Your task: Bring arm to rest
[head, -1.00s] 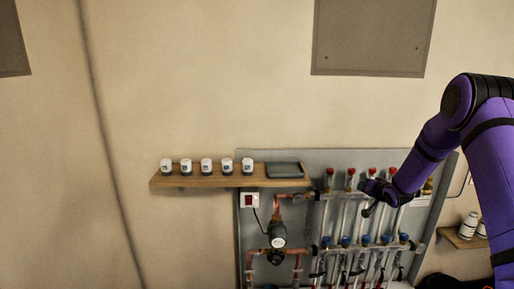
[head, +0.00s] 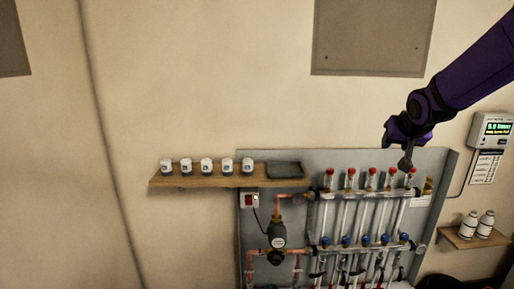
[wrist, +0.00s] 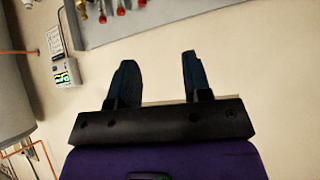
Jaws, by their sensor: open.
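My gripper (head: 396,153) is at the upper right in the head view, in front of the top right of the grey manifold board (head: 311,165). In the wrist view my gripper (wrist: 156,72) shows two dark fingers standing apart with nothing between them. Beige wall fills the space beyond the fingertips. The manifold (head: 364,215) has red caps along its top and blue caps lower down. In the head view the fingers are dark and small, so their gap is hard to make out there.
A wooden shelf (head: 216,182) holds several small white cups (head: 207,165) and a dark tray (head: 285,169). A small shelf (head: 458,241) at right carries two white bottles (head: 469,224). A display unit (head: 492,129) hangs at the right.

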